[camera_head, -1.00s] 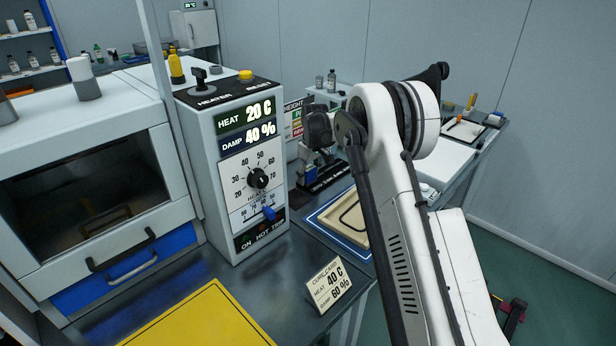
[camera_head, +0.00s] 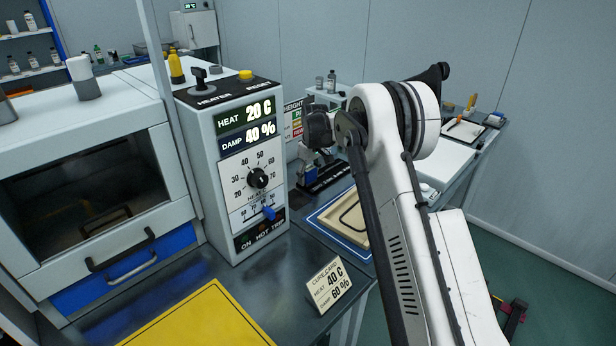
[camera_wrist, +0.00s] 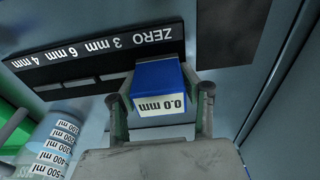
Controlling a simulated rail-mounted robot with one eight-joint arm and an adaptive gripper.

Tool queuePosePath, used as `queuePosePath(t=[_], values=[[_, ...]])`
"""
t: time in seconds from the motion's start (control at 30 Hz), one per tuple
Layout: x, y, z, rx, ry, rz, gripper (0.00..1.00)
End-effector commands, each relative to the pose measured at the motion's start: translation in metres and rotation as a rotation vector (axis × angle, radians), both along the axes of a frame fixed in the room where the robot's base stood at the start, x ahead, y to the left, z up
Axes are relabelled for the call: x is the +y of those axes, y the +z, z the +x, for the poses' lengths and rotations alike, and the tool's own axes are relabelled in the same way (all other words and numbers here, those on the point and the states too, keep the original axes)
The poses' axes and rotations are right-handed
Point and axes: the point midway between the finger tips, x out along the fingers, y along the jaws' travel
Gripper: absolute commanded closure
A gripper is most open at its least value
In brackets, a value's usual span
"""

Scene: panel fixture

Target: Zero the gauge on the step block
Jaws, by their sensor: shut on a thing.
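The blue gauge (camera_wrist: 158,75) shows in the wrist view with its white display reading 0.0 mm, upside down. My gripper (camera_wrist: 161,98) is shut on it, one finger on each side. The black step block (camera_wrist: 60,68) lies behind the gauge, with upside-down labels ZERO, 3 mm, 6 mm and 4 mm. The gauge stands at the ZERO end and hides the step there. I cannot tell whether its underside touches the block. In the head view the step block (camera_head: 330,177) is on the back bench, and my arm partly hides the gauge and gripper.
A grey heater control box (camera_head: 235,150) stands left of the block, reading 20 C and 40 %. A framed tray (camera_head: 350,222) lies in front of the block. A cure card (camera_head: 328,288) stands near the bench edge. A graduated cylinder (camera_wrist: 55,145) shows in the wrist view.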

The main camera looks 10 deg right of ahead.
Motion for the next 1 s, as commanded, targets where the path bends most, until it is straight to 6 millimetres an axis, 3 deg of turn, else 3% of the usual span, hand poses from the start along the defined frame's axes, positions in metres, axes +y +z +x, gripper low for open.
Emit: queuePosePath(t=[1.0], values=[[0.0,0.057,0.0,0.0,0.0,0.0,0.93]])
